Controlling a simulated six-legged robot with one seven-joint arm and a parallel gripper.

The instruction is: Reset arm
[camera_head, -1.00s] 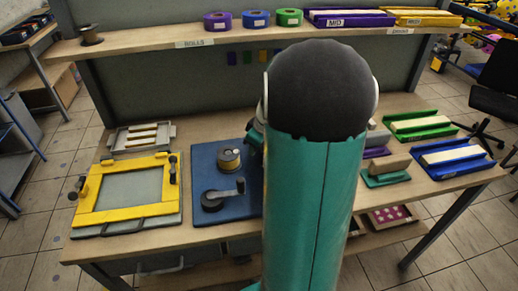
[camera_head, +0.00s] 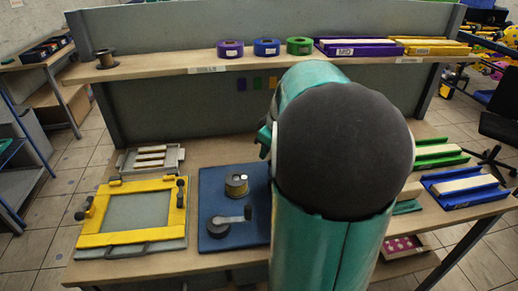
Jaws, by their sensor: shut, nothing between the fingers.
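My teal arm with its dark rounded joint (camera_head: 345,150) fills the middle of the view, in front of the workbench (camera_head: 225,155). A bent upper part of the arm shows behind the joint, with a small teal part sticking out on its left. My gripper's fingers are hidden behind the arm. No held thing shows.
A yellow frame (camera_head: 110,239) and a blue board with a crank (camera_head: 230,235) lie on the bench left of my arm. Green (camera_head: 436,162) and blue (camera_head: 462,200) trays lie on the right. A shelf (camera_head: 200,70) with purple, blue and green rolls runs along the back.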

